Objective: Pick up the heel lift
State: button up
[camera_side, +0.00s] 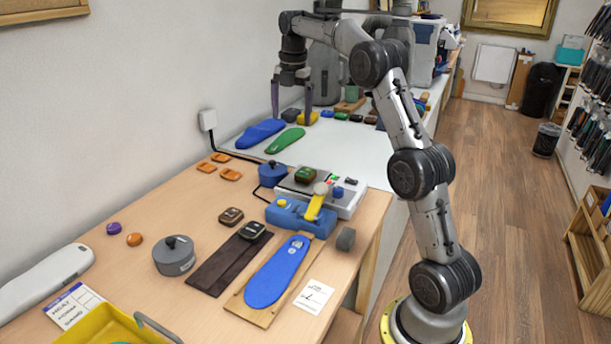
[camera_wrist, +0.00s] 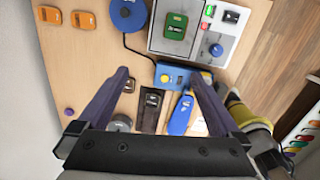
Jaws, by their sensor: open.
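My gripper (camera_side: 291,106) is open and empty, pointing down, high above the table in the side view. Its two spread fingers also show in the wrist view (camera_wrist: 158,76). No piece is clearly marked as the heel lift. Small pad-like pieces that could be it are a brown pad (camera_side: 230,216) on the wood, a dark pad (camera_side: 252,230) at the end of a dark strip, and a dark green-brown pad (camera_side: 305,174) on the grey machine. In the wrist view the pad on the machine looks green (camera_wrist: 175,26); the brown pad (camera_wrist: 129,86) is beside the left finger.
A blue insole (camera_side: 276,272) lies on a board near the front edge. A blue clamp block (camera_side: 300,216) with a yellow lever stands behind it. A lidded grey pot (camera_side: 174,256), dark strip (camera_side: 222,266), orange pads (camera_side: 230,174) and yellow tray (camera_side: 100,326) are also there. Bare wood lies left of centre.

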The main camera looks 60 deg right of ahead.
jog(key=m, duration=0.1)
send_over(304, 174)
notch_tip(304, 174, down, 6)
jog(key=shift+g+y, duration=0.3)
jog(key=shift+g, duration=0.1)
notch_tip(304, 174, down, 14)
jog(key=shift+d+r, duration=0.1)
jog(key=shift+r, duration=0.15)
